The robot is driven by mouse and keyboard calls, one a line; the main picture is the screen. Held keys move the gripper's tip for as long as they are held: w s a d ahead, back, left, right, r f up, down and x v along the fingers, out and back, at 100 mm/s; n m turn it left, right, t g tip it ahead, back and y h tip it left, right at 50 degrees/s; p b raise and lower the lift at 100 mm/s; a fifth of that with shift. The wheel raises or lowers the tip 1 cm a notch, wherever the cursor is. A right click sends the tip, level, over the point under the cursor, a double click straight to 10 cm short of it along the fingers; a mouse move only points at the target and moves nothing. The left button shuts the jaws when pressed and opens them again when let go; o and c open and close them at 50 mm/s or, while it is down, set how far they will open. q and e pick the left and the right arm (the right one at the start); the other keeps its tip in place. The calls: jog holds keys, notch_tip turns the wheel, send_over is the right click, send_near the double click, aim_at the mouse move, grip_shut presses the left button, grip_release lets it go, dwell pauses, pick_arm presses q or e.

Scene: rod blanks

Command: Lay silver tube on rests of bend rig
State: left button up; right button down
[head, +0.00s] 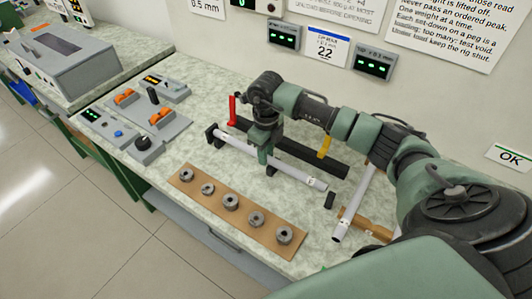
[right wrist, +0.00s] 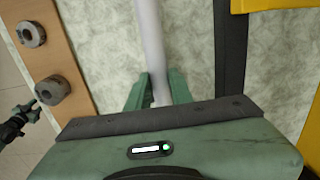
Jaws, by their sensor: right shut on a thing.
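The silver tube (head: 296,174), a pale rod with a marked end, runs from upper left to lower right along the front of the bend rig (head: 318,160). My right gripper (head: 265,155) is shut around it, left of its middle. In the right wrist view the tube (right wrist: 151,40) passes between the green fingers (right wrist: 158,92). The rig has a dark bar, a red handle (head: 232,110) and a yellow part (head: 325,146). Dark rests show by the tube's left end (head: 211,133) and near its right end (head: 330,200). I cannot tell whether the tube touches them.
A brown board (head: 215,207) with several round metal weights lies in front of the tube. Another pale tube (head: 352,205) lies at the right on a wooden holder (head: 378,231). Grey control boxes (head: 160,130) stand at the left. The wall is close behind the rig.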

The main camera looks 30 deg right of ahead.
jog(key=shift+f, duration=0.2)
jog(key=c, duration=1.3)
grip_release()
jog(key=shift+o, duration=0.2)
jog(key=shift+r, duration=0.2)
jog(key=shift+r, duration=0.2)
notch_tip(320, 180, up, 12)
jog(key=b, duration=0.2)
jog(key=shift+f, duration=0.15)
